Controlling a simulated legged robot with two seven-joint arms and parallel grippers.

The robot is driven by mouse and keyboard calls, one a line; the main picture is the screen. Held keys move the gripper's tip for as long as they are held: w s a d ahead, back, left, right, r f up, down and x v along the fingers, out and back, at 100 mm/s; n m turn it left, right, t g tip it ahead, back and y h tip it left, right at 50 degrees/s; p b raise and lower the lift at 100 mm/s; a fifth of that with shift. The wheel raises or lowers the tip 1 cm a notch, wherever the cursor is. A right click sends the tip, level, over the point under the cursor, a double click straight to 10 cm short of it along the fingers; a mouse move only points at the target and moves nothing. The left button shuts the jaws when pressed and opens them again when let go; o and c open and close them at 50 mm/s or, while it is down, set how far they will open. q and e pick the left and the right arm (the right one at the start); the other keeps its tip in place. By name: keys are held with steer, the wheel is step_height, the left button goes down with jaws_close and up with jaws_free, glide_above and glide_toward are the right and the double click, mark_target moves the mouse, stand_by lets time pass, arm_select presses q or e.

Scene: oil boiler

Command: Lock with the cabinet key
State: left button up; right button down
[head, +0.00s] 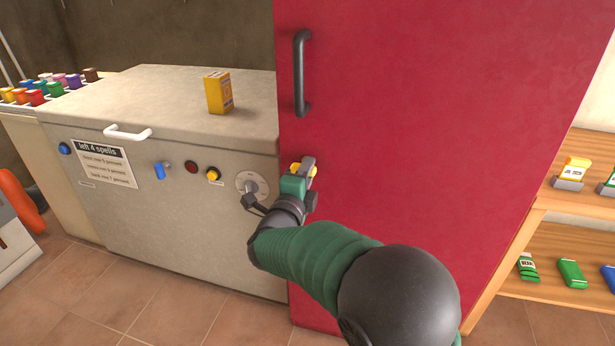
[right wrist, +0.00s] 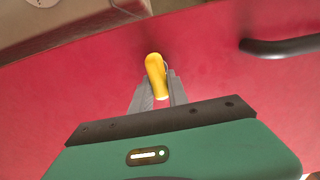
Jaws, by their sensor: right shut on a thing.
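The red cabinet door (head: 400,130) stands closed in front of me, with a dark vertical handle (head: 300,72) near its left edge. My right gripper (head: 303,168) is at the door's left side, below the handle. It is shut on a yellow key (head: 311,169), and the key also shows between the fingers in the right wrist view (right wrist: 156,77). The key's far end points at the red door; the lock is hidden, so I cannot tell how deep the key sits. My left gripper is not in view.
A grey boiler unit (head: 190,215) with a white handle, buttons and a dial stands left of the cabinet. A yellow box (head: 218,92) is on its top. A wooden shelf (head: 545,205) with small coloured items stands at the right.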

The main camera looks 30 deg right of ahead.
steer(key=shift+a+f, duration=0.1)
steer(key=shift+f, duration=0.05)
steer(key=c, duration=1.3)
jaws_free()
steer(key=shift+w, duration=0.1)
steer(key=shift+s+a, duration=0.2)
steer(key=shift+s, duration=0.05)
steer(key=p+v, duration=0.4)
steer(key=v, duration=1.2)
steer(key=shift+s, duration=0.1)
